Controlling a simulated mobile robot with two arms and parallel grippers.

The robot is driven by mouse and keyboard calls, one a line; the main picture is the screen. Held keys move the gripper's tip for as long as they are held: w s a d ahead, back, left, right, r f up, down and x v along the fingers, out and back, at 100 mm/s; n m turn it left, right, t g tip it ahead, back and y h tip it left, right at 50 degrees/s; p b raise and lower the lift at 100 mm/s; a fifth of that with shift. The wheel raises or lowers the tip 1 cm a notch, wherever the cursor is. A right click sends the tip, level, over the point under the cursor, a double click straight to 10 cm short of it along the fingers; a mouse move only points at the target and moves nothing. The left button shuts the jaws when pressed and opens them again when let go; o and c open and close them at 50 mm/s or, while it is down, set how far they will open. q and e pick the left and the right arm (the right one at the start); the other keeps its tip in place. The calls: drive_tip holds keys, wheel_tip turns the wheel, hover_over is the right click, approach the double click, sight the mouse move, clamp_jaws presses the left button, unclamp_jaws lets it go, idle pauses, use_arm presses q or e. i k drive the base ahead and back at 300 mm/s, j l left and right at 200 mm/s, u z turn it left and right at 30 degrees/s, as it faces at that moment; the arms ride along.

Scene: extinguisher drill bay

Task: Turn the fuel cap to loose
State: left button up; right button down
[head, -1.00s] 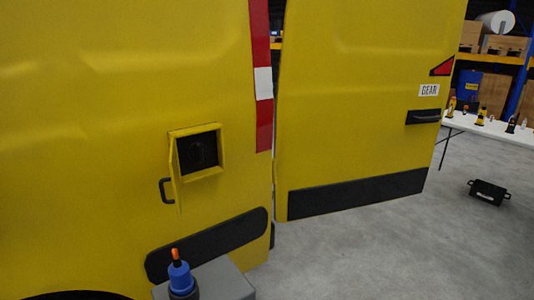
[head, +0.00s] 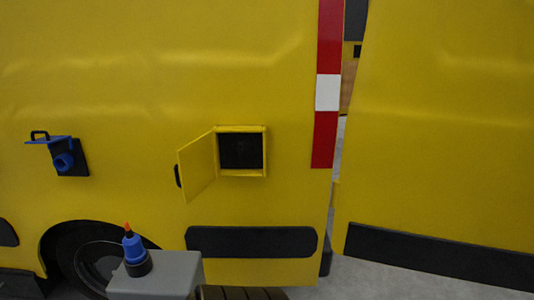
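A square yellow-framed recess (head: 241,152) is set in the side of the yellow van (head: 240,60). Its small yellow door (head: 197,168), with a dark handle, is hinged on the left and stands open. The inside is very dark. I cannot make out the fuel cap or its setting there. Neither of my grippers is in view.
A blue fitting (head: 63,161) with a raised flap sits on a dark plate at left. A blue bottle (head: 134,247) with an orange tip stands on a grey block (head: 155,280) at lower left. Brown slats (head: 240,293) lie below. The van's rear door (head: 440,130) fills the right.

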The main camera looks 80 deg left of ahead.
sight(240, 149)
drive_tip(key=i+u, duration=0.6)
drive_tip(key=u, duration=0.15)
drive_tip(key=i+l+u, duration=0.1)
drive_tip(key=i+u, duration=0.25)
drive_tip(key=k, duration=0.1)
